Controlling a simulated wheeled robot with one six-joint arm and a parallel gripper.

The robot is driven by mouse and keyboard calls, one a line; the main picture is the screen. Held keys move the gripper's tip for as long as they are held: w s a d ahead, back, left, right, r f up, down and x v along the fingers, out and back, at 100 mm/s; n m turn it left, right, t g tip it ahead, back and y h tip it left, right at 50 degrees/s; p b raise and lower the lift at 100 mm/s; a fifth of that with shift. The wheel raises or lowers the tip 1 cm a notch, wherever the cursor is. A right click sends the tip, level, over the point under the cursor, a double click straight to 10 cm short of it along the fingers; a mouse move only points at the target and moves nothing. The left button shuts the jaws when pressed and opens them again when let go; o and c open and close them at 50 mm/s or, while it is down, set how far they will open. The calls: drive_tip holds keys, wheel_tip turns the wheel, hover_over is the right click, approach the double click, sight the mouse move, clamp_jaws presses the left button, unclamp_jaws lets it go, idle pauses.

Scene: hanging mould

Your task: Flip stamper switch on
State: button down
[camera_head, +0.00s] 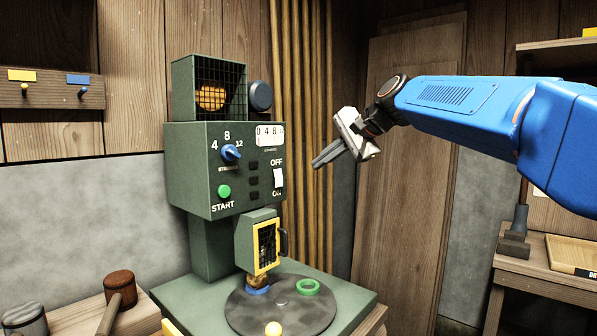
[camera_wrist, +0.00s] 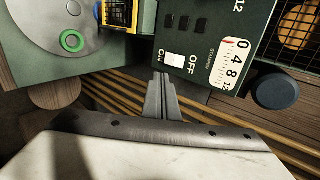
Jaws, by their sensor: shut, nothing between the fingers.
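The stamper (camera_head: 190,190) is a dark green machine with a control panel on its front. Its white rocker switch (camera_head: 278,179) sits at the panel's right edge, with OFF printed above and ON below. In the wrist view the white switch (camera_wrist: 175,60) lies just beyond my fingertips, between the ON and OFF labels. I cannot tell which way the rocker is pressed. My gripper (camera_head: 316,165) is shut and empty, to the right of the panel and apart from the switch. It also shows in the wrist view (camera_wrist: 162,77), pointing at the panel's edge.
The panel also has a blue dial (camera_head: 231,153), a green START button (camera_head: 224,191) and a counter (camera_head: 270,135). Below are a yellow-framed guard (camera_head: 265,246) and a round plate (camera_head: 255,308) with a green ring (camera_head: 307,287). Vertical wooden poles (camera_head: 303,70) stand behind.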

approach(280, 182)
drive_tip(key=x, duration=0.2)
drive_tip(key=f+x, duration=0.1)
drive_tip(key=x, duration=0.2)
drive_tip(key=shift+s+d, duration=0.2)
drive_tip(key=shift+s, duration=0.05)
drive_tip(key=shift+w+a, duration=0.45)
drive_tip(key=shift+w+a+f, duration=0.15)
drive_tip(key=shift+r, duration=0.2)
